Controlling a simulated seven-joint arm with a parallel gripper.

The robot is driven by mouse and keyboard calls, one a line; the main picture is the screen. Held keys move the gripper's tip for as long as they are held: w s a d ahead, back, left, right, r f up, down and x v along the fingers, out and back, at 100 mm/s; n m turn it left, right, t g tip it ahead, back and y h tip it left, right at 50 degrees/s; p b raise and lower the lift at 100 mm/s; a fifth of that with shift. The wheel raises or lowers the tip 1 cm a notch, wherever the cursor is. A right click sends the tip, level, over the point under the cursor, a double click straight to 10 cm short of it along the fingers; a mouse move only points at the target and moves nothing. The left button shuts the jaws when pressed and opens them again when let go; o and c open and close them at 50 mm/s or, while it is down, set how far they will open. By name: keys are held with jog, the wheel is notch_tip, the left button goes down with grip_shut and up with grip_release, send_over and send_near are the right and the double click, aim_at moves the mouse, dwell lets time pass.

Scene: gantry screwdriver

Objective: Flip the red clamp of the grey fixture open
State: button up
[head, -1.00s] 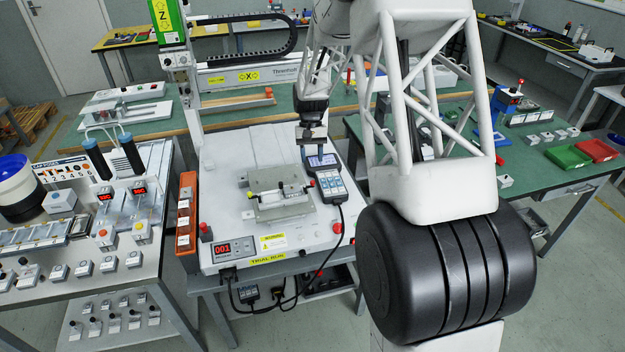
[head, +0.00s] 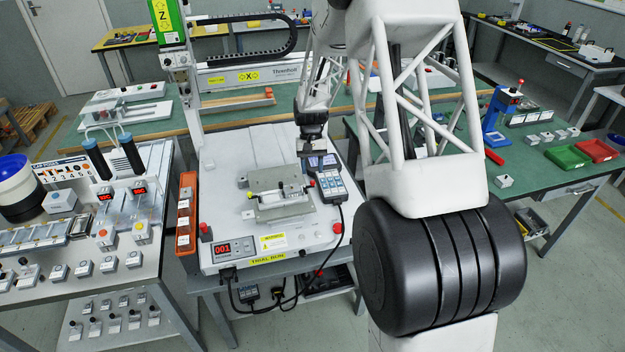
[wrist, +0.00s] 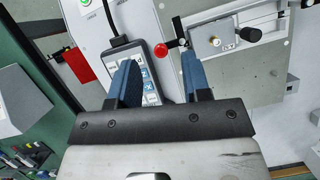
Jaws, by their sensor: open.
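The grey fixture (head: 275,193) sits on the white gantry machine's bed, and the wrist view shows part of it (wrist: 238,75) at upper right. Its red clamp knob (wrist: 160,50) is at the end of a black lever beside the fixture; in the head view the knob is a tiny red spot (head: 309,186) at the fixture's right end. My gripper (head: 316,158) is above the machine, just behind and right of the fixture. In the wrist view its two blue fingers (wrist: 158,68) are apart and hold nothing. The red knob appears between their tips, close to the right one; height above it is unclear.
A handheld pendant (head: 331,182) lies right of the fixture and shows below the fingers in the wrist view (wrist: 147,85). A red knob (head: 337,227) and an orange rack (head: 186,215) edge the machine. The gantry's green Z column (head: 168,22) stands at back left.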

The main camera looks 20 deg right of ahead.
aim_at(312, 182)
jog(key=shift+x, duration=2.15)
grip_shut()
